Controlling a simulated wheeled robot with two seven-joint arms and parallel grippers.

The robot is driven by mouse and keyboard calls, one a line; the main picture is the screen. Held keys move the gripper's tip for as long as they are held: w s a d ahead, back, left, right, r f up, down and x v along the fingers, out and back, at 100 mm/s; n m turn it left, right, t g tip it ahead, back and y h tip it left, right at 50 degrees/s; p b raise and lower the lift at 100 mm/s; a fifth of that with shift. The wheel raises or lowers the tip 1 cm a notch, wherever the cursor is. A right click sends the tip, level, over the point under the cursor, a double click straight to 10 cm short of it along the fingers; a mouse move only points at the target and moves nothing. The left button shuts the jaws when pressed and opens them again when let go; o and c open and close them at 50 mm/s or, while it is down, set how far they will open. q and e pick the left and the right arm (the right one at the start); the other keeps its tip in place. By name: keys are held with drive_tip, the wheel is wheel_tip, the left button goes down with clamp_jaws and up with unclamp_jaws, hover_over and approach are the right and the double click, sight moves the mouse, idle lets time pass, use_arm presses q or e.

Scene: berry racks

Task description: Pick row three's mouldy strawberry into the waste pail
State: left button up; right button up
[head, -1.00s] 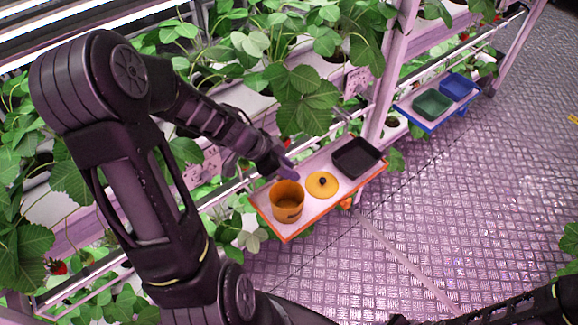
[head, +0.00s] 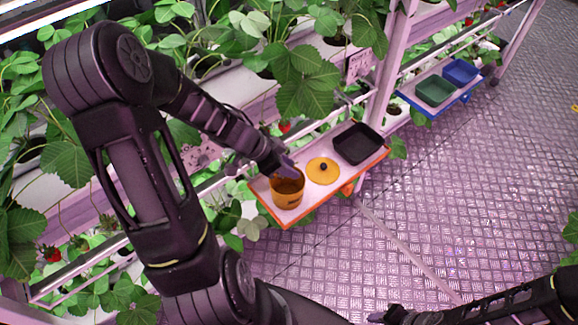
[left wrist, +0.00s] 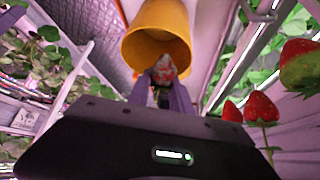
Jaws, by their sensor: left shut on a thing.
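The orange waste pail (head: 288,199) stands open on a small orange-rimmed shelf. My left gripper (head: 286,170) is at the pail's back rim, overlapping its mouth in the head view. In the left wrist view, my left gripper (left wrist: 162,92) is shut on a pale, whitish-red mouldy strawberry (left wrist: 164,69). The strawberry is in front of the mouth of the pail (left wrist: 158,20); I cannot tell whether it is inside the rim. The head view hides the strawberry. My right gripper (head: 378,317) is at the bottom edge, its jaws unclear.
A yellow lid with a black knob (head: 330,176) and a black tray (head: 345,153) share the shelf (head: 318,204). Green (head: 436,91) and blue (head: 461,72) bins stand farther right. Red strawberries (left wrist: 261,108) hang close beside my left gripper. Plants line the racks; the floor is clear.

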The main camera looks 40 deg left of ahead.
idle(0.4)
use_arm(q)
drive_tip(key=o, duration=1.7)
drive_tip(key=shift+c, duration=0.2)
wheel_tip(320, 180, up, 3)
drive_tip(key=p, duration=0.3)
drive_tip(key=shift+f, duration=0.2)
drive_tip(key=shift+r, duration=2.25)
